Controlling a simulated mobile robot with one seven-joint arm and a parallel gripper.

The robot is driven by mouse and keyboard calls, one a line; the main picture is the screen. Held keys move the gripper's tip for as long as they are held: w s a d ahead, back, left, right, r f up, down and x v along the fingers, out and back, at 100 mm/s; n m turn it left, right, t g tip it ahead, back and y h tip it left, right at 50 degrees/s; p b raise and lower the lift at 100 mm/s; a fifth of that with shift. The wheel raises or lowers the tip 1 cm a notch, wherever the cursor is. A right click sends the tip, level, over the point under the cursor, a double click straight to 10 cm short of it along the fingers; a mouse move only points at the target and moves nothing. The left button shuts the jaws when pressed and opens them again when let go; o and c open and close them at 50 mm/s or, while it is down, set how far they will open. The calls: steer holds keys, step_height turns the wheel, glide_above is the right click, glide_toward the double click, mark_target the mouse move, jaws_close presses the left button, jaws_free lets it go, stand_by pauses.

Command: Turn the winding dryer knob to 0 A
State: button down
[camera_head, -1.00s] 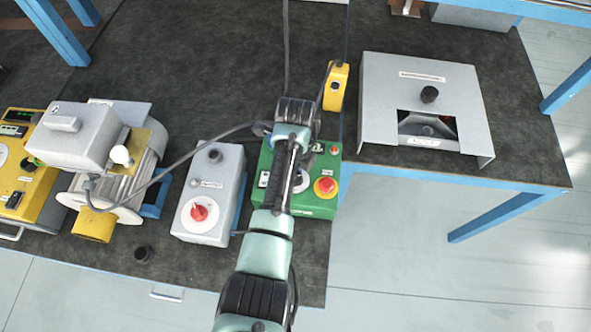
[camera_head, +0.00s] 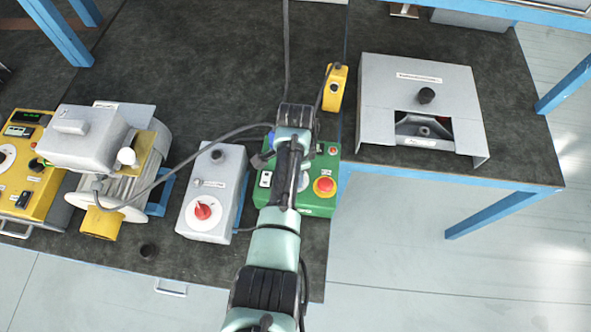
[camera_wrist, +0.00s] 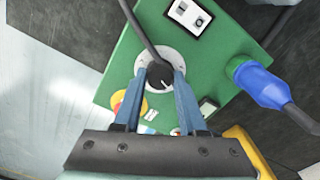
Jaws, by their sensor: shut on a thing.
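In the wrist view, my gripper (camera_wrist: 160,76) has its two blue fingers closed around a black knob (camera_wrist: 157,82) on a white dial (camera_wrist: 150,59). The dial is on a green box (camera_wrist: 118,72). A pale pointer mark shows on the knob, but the dial's figures are too small to read. In the head view, the green box (camera_head: 323,203) stands near the bench's front edge. My arm hides the knob and the fingertips there. I cannot read a label that says which unit is the winding dryer.
The green box carries a red stop button (camera_head: 324,186) and a blue plug (camera_wrist: 258,84). A dark cable crosses the dial in the wrist view. A grey box with a red knob (camera_head: 203,211), a motor (camera_head: 120,180) and a yellow unit (camera_head: 45,185) stand to the left.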

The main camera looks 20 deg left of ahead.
steer(key=n, duration=0.4)
steer(key=shift+r+n+p, duration=0.1)
steer(key=shift+n+p, duration=0.2)
steer(key=n, duration=0.3)
steer(key=shift+n, duration=0.3)
steer(key=n, duration=0.7)
steer(key=shift+p, duration=0.35)
steer(key=n, duration=0.7)
steer(key=shift+n, duration=0.3)
steer(key=n, duration=0.3)
steer(key=shift+n, duration=2.2)
steer(key=shift+w, duration=0.1)
